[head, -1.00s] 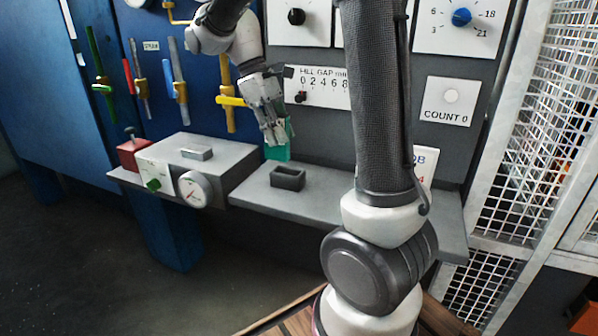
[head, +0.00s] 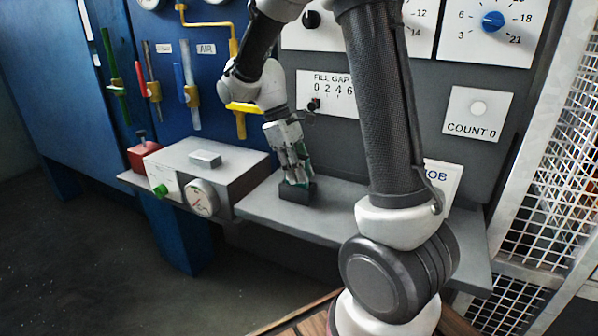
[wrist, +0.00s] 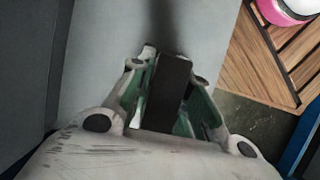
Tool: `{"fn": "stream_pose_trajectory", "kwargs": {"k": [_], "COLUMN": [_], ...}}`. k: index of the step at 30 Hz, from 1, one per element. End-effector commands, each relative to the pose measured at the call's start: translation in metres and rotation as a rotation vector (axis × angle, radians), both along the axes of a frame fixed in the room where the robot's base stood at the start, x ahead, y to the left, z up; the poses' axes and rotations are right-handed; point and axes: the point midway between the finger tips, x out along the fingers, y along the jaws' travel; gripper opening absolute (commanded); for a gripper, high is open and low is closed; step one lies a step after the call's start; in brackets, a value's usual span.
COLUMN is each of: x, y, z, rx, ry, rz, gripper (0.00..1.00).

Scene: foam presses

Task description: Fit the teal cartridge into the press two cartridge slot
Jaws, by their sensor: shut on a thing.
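The fingers hide the block's opening, so how deep the cartridge sits cannot be told. In the wrist view my gripper (wrist: 170,62) shows green on both sides of a dark rectangular face between the fingers.
A grey box with a gauge (head: 203,198) and a green knob (head: 160,190) stands left of the block. A red box (head: 143,157) is farther left. A dark panel rises behind.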

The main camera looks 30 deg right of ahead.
Motion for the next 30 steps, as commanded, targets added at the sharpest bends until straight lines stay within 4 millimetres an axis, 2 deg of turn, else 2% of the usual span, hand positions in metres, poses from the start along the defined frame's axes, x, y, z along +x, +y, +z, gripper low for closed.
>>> {"fn": "stream_pose_trajectory", "kwargs": {"k": [10,11,13,14,24,26,30], "x": [0.000,0.000,0.000,0.000,0.000,0.002,0.010], "y": [0.000,0.000,0.000,0.000,0.000,0.001,0.006], "z": [-0.004,-0.004,-0.004,-0.004,-0.001,0.003,0.024], "rx": [0.000,-0.001,-0.001,-0.001,0.000,0.000,0.000], "ry": [-0.001,-0.002,-0.002,-0.002,-0.002,-0.004,-0.006], "rz": [0.000,-0.001,-0.001,-0.001,-0.001,0.000,0.001], "gripper": [0.00,0.25,0.37,0.41,0.41,0.41,0.41]}}
